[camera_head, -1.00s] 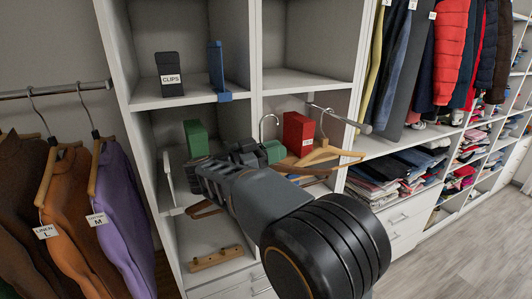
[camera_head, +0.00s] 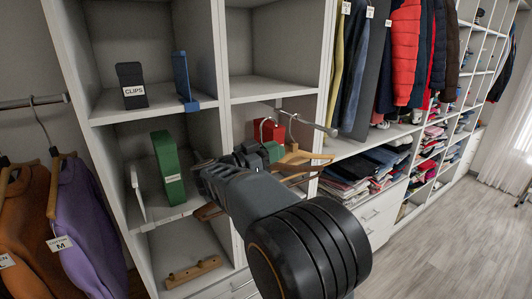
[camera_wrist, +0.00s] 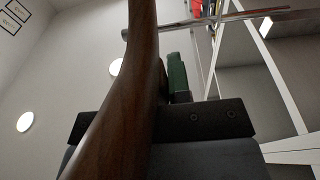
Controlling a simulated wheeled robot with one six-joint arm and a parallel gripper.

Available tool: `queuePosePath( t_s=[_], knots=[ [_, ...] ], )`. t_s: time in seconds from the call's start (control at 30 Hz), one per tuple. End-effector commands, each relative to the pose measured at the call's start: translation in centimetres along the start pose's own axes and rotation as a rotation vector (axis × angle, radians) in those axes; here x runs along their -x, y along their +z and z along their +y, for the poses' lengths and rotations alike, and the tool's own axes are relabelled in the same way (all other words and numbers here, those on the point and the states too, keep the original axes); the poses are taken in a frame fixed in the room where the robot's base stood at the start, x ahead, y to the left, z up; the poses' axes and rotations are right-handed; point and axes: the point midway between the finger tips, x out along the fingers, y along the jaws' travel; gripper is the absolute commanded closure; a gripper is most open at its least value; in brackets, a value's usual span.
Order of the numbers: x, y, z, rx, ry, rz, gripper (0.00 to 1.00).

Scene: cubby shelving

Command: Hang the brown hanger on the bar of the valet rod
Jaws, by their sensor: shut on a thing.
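My gripper (camera_head: 262,158) is shut on the brown hanger (camera_head: 207,212). Its dark wooden arms stick out to the left and right of the jaws, and its metal hook stands up above them. In the wrist view the hanger (camera_wrist: 140,75) runs up the middle, large and close. The valet rod (camera_head: 322,128) is a metal bar sticking out of the shelving, just right of the held hook. It also shows in the wrist view (camera_wrist: 210,22), beyond the hanger. A light wooden hanger (camera_head: 297,156) hangs on the rod. Whether the held hook touches the rod cannot be told.
A red box (camera_head: 262,110) stands behind the hook, partly hidden. A green box (camera_head: 168,168) and a white upright piece stand in the left cubby. A wooden peg rail (camera_head: 193,272) lies below. Folded clothes (camera_head: 350,170) and hanging trousers are at right. Open floor lies front right.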

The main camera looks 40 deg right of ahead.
Motion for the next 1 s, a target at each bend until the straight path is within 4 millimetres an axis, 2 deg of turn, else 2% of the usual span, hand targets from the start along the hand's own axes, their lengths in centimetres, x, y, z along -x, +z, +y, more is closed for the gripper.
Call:
queuePosePath(
  t_s=[1.0],
  knots=[
    [-8.6,1.1,-0.2,0.001,0.002,-0.001,1.0]
  ],
)
